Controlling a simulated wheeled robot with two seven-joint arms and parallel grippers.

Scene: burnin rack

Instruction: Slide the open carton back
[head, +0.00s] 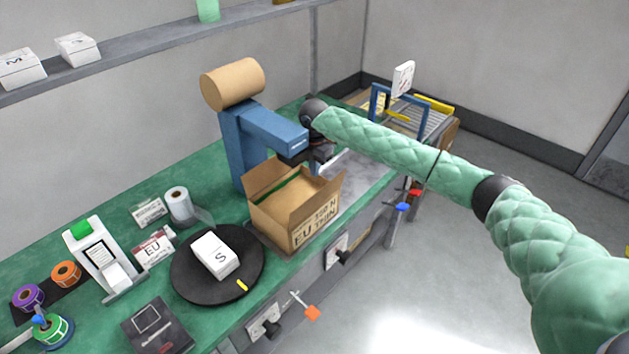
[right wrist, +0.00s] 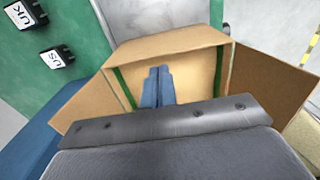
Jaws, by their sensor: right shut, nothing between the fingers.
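The open brown carton (head: 290,222), marked EU and TWIN, stands on the green bench with its flaps spread. It also shows in the right wrist view (right wrist: 255,85), where I see its open top, flaps and a green band along its inner edge. My right gripper (right wrist: 158,88) is shut and empty, its blue fingers together and seen against the carton's inside. Whether the fingertips touch the carton or reach below its rim, I cannot tell. My left gripper is not in view.
A blue stand (head: 240,145) with a brown roll (head: 232,84) overhangs the carton from behind. A black turntable (head: 188,284) bearing a white box (head: 214,255) is left of the carton. A grey plate (head: 358,172) lies bare to its right. A roller conveyor (head: 432,122) is beyond.

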